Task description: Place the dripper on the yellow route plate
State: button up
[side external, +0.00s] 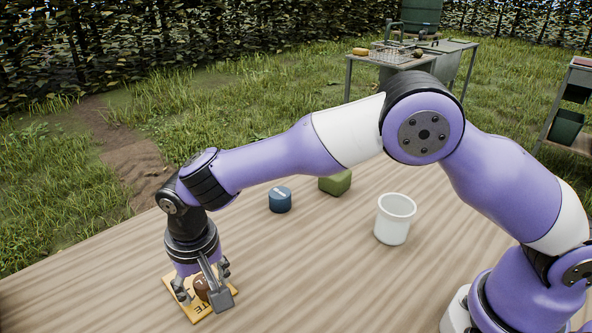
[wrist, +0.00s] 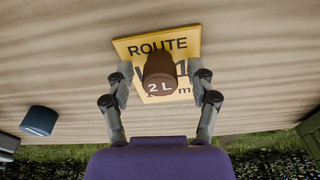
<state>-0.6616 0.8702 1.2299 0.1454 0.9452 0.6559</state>
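The dripper, a brown rounded piece marked "2 L" (wrist: 159,74), stands between the fingers of my gripper (wrist: 160,76). It lies over the middle of the yellow route plate (wrist: 130,45) and appears to rest on it. The plate lies on the wooden table and its print is partly covered by the dripper. In the wrist view my gripper is open, with a gap between each fingertip and the dripper. In the side view my gripper (side external: 203,288) points down low over the plate (side external: 199,312), and the dripper (side external: 201,287) is partly hidden by the fingers.
A blue cylinder (side external: 280,201) with a white mark stands on the table right of my gripper. A green block (side external: 336,182) and a white cup (side external: 395,219) stand farther right. Bare table (side external: 290,280) lies between my gripper and the cup. A side table stands behind on the grass.

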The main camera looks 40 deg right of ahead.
aim_at(207, 287)
jog(key=shift+r, duration=0.1)
notch_tip(207, 287, up, 12)
jog(key=s+f, duration=0.1)
jog(key=s+d+r+t, duration=0.1)
jog(key=d+r, duration=0.6)
jog(key=d, duration=0.3)
jog(key=s+d+f+n+t, duration=0.1)
jog(key=s+d+f+t, duration=0.1)
jog(key=s+d, duration=1.1)
jog(key=shift+s+d+t, duration=0.35)
jog(key=shift+d+t, duration=0.25)
jog(key=shift+d, duration=0.4)
